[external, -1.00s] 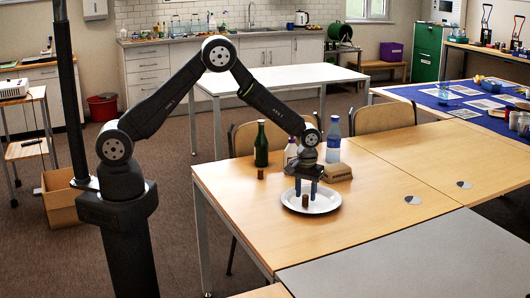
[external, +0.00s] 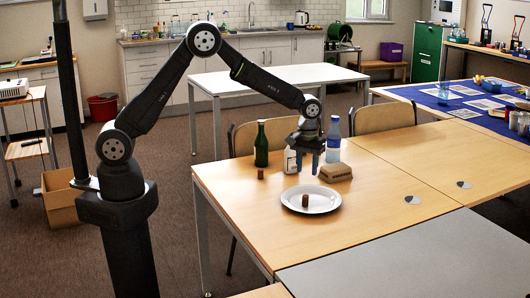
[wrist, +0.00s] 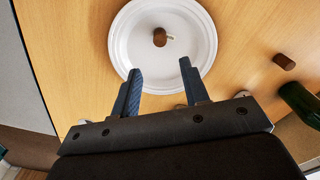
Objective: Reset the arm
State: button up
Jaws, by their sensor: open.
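My gripper (external: 309,160) is open and empty, raised above the table behind the white plate. Its two blue fingers (wrist: 160,85) show in the wrist view with nothing between them. The white plate (external: 324,204) lies on the wooden table. A brown cork (external: 305,200) is on the plate; it also shows in the wrist view (wrist: 159,38). A second cork (external: 260,173) stands on the table left of the plate, also in the wrist view (wrist: 284,61).
A green bottle (external: 261,144), a white bottle (external: 290,159), a clear bottle with a blue label (external: 333,140) and a tan block (external: 336,173) stand close around my gripper. The table to the right (external: 400,190) is mostly clear.

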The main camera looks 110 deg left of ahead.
aim_at(306, 196)
notch_tip(306, 196, down, 12)
jog(key=shift+r, duration=2)
jog(key=shift+f, duration=0.15)
